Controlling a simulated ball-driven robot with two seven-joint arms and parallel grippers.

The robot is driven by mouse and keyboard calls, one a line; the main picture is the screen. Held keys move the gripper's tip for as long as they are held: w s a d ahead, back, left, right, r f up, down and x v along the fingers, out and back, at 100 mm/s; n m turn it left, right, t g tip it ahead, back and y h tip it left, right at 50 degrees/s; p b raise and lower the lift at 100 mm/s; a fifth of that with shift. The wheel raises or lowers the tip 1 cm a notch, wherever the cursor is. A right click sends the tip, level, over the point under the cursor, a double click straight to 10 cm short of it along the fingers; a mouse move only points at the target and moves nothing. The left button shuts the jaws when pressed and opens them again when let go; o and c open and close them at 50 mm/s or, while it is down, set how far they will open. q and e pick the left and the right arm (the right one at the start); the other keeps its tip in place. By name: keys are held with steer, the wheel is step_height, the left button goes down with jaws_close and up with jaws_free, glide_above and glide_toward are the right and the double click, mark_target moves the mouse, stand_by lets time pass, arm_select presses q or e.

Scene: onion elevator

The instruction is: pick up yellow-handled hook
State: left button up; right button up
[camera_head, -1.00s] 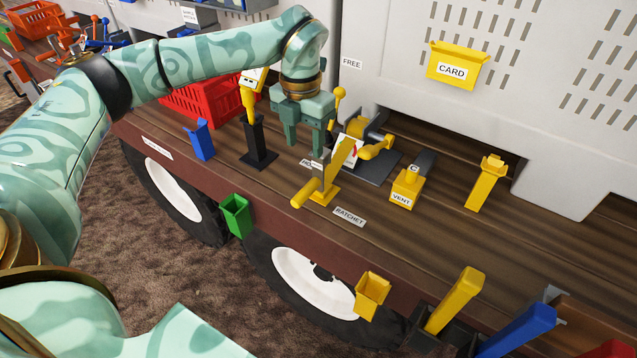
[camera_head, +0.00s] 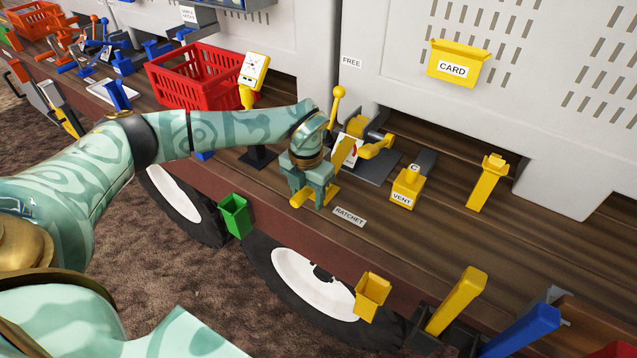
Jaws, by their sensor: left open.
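A long yellow handle (camera_head: 457,302) stands tilted at the deck's front edge, lower right, beside a blue handle (camera_head: 522,330). Dark parts surround its lower end, and I cannot make out a hook on it. My left gripper (camera_head: 309,200) is open and well to the left of it. The gripper is low over the yellow ratchet device (camera_head: 332,193), whose yellow lever (camera_head: 298,201) shows partly below the fingers. The gripper hides most of that device, and I cannot tell whether it touches it. My right gripper is not in view.
The vent block (camera_head: 405,190), a yellow post (camera_head: 487,183) and a yellow-knobbed lever (camera_head: 337,105) stand on the wooden deck. Green (camera_head: 235,215) and yellow (camera_head: 371,295) bins hang at the front. A red basket (camera_head: 190,82) sits left, behind my arm. Open deck lies right of the ratchet label.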

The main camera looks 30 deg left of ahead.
arm_select(q)
jaws_close()
steer(key=shift+r, duration=0.1)
